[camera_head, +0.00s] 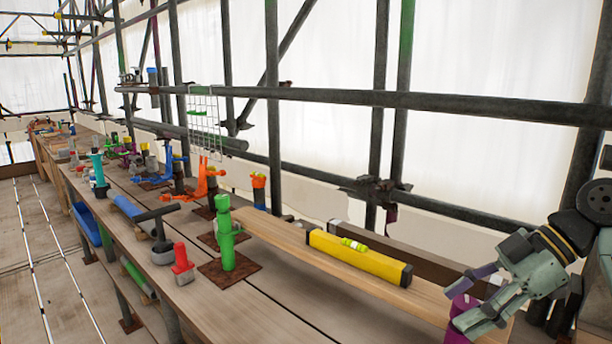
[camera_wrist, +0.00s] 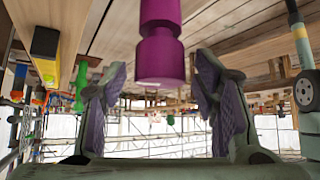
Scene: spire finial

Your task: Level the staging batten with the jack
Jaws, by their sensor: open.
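The wooden batten (camera_head: 290,238) runs along the bench, with a yellow spirit level (camera_head: 358,257) lying on it. A green screw jack (camera_head: 226,245) stands on a rusty plate at its left end. A purple jack (camera_head: 459,307) is at its right end, mostly hidden by my gripper (camera_head: 474,302). In the wrist view, which looks upside down, the purple jack (camera_wrist: 161,50) hangs from the top between the two spread fingers of my gripper (camera_wrist: 162,90). There is a gap on each side, so the jaws are open and not touching it. The vial reading is too small to tell.
Scaffold rails (camera_head: 400,99) and poles run behind the bench. A dark beam (camera_head: 425,257) lies behind the batten. A red piece (camera_head: 181,264), a black T-handled tool (camera_head: 160,235) and orange clamps (camera_head: 203,182) stand further left. The walkway (camera_head: 35,265) is clear.

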